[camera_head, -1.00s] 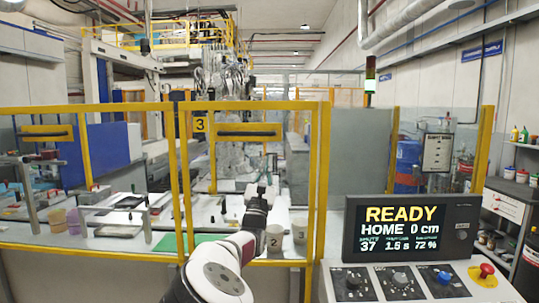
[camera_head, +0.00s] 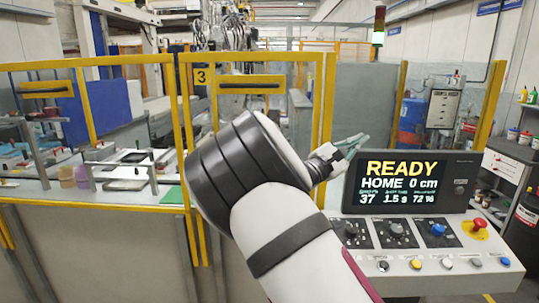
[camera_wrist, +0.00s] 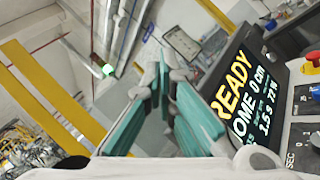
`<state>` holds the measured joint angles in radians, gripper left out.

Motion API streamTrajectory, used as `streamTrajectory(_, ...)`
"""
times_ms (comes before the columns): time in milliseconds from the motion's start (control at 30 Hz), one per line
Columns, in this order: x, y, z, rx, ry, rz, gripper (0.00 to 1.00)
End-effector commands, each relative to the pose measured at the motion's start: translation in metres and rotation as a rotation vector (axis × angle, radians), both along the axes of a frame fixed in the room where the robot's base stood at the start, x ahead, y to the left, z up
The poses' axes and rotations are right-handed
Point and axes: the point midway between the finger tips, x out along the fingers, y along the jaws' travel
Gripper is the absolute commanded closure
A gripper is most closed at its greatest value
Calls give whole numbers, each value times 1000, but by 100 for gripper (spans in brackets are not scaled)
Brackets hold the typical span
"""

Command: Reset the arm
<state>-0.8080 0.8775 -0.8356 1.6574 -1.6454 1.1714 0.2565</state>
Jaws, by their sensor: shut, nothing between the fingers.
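My arm rises from the bottom of the head view and bends at a large black and white joint in front of the yellow fence. My gripper (camera_head: 362,140) points to the right, beside the upper left corner of the control panel's screen (camera_head: 412,183). In the wrist view my gripper (camera_wrist: 165,60) shows teal finger pads close together at the tips, with nothing between them. The screen (camera_wrist: 235,95) stands tilted at the right of that view and reads READY, HOME 0 cm.
The console (camera_head: 425,245) with knobs and a red stop button (camera_head: 480,224) is just below my gripper. The yellow fence frame (camera_head: 185,130) stands behind my arm. A workbench (camera_head: 30,195) with cups and fixtures is at the left. A blue barrel (camera_head: 412,120) is further back.

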Motion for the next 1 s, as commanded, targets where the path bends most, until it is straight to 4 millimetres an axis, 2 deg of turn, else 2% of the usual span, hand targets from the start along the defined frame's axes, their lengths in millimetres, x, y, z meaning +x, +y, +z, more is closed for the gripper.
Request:
streamTrajectory(33, -18, -31, -2, 105, -5, -59, 100)
streamTrajectory(100, -44, -64, -12, 244, -9, -133, 100)
streamTrajectory(200, -82, -98, -27, 440, -18, -225, 100)
streamTrajectory(300, -120, -119, -42, 632, -33, -304, 100)
streamTrajectory(400, -158, -128, -56, 820, -51, -367, 100)
streamTrajectory(533, -204, -127, -69, 1053, -83, -430, 100)
streamTrajectory(667, -246, -112, -75, 1274, -119, -466, 100)
streamTrajectory(867, -305, -76, -74, 1583, -187, -476, 100)
streamTrajectory(1000, -344, -45, -68, 1773, -241, -455, 100)
